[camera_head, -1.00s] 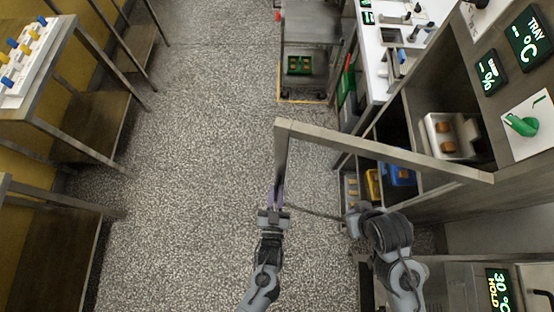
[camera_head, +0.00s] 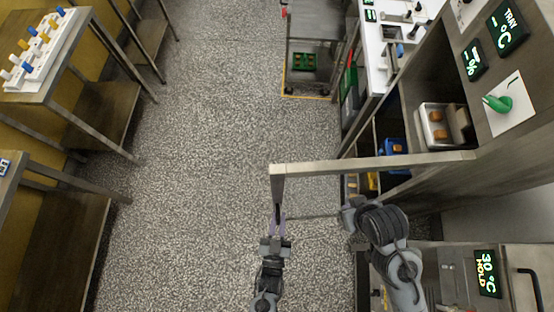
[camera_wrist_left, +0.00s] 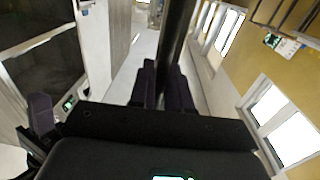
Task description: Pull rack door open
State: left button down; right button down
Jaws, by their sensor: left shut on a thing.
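The rack door (camera_head: 375,165) shows as a metal frame seen from above. Its top bar reaches from the rack (camera_head: 485,185) on the right out over the aisle, so it stands open. Its free end post (camera_head: 277,185) drops toward my left gripper (camera_head: 277,228). In the left wrist view my left gripper (camera_wrist_left: 163,88) has its dark purple fingers shut around a dark upright bar (camera_wrist_left: 177,35) on the door. My right gripper (camera_head: 350,214) is below the door's top bar, between the free end and the rack. Its fingertips are not clear.
The speckled floor (camera_head: 200,200) left of the door is clear. Benches (camera_head: 60,80) line the left wall. A cart (camera_head: 315,40) stands far up the aisle. Shelves with a white tray (camera_head: 425,135) and a blue bin (camera_head: 385,165) are at the right.

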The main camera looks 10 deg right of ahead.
pick_arm(q)
jog(key=shift+f, duration=0.1)
jog(key=c, duration=1.3)
grip_release()
jog(key=shift+c, duration=0.2)
jog(key=shift+d, duration=0.1)
jog(key=shift+s, duration=0.1)
jog(key=b+v, duration=0.1)
jog(key=v, duration=0.9)
jog(key=shift+s, duration=0.35)
